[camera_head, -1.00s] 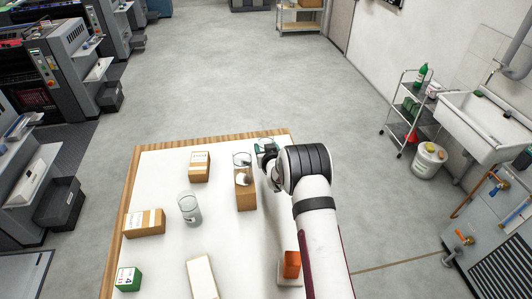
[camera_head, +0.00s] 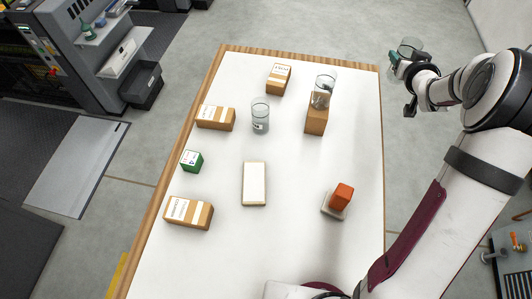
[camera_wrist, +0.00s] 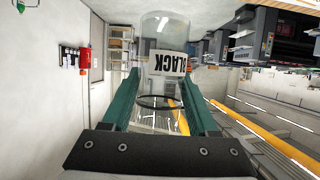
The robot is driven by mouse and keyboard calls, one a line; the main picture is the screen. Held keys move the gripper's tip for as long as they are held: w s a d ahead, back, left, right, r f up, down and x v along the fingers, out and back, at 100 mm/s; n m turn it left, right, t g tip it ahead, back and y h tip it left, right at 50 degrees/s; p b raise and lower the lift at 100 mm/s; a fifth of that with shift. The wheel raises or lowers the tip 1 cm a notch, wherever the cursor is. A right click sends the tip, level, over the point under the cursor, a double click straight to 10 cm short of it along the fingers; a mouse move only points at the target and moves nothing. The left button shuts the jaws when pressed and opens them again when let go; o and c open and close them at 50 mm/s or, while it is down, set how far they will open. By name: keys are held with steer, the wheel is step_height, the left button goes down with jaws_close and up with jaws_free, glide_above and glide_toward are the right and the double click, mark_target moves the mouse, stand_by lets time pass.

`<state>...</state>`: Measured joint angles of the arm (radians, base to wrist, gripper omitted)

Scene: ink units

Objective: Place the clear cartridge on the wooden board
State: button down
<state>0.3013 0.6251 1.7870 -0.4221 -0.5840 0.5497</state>
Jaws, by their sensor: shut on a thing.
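My gripper (camera_head: 400,62) is shut on a clear cartridge (camera_head: 410,46), out past the table's right edge and above the floor in the head view. In the wrist view the clear cartridge (camera_wrist: 165,85) stands between two green fingers (camera_wrist: 160,105). It has a white label reading BLACK, upside down, and a dark ring near its lower end in the picture. A flat pale slab with tan edges (camera_head: 254,184), probably the wooden board, lies bare near the table's middle.
The white table (camera_head: 290,235) has a wooden rim. A clear cylinder (camera_head: 325,88) stands on or at a brown box (camera_head: 316,120); another (camera_head: 260,117) stands left of it. Several cartons and a green box (camera_head: 191,161) line the left. An orange block (camera_head: 342,196) sits on a pale pad.

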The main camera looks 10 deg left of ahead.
step_height(320, 180, up, 7)
steer(key=s+a+r+n+g+y, duration=0.2)
steer(key=s+a+n+y, duration=0.45)
steer(key=a, duration=0.45)
steer(key=s+a+f+n+g+y, duration=0.1)
steer(key=s+a+n+g+y, duration=0.4)
steer(key=s, duration=0.6)
steer(key=s+a+f+n+g+y, duration=0.1)
steer(key=s+a+n+g+y, duration=0.1)
steer(key=s+a+n+g, duration=0.65)
steer(key=m+t, duration=0.2)
glide_above(254, 182)
step_height(254, 182, down, 22)
steer(key=shift+r, duration=0.2)
steer(key=shift+f, duration=0.35)
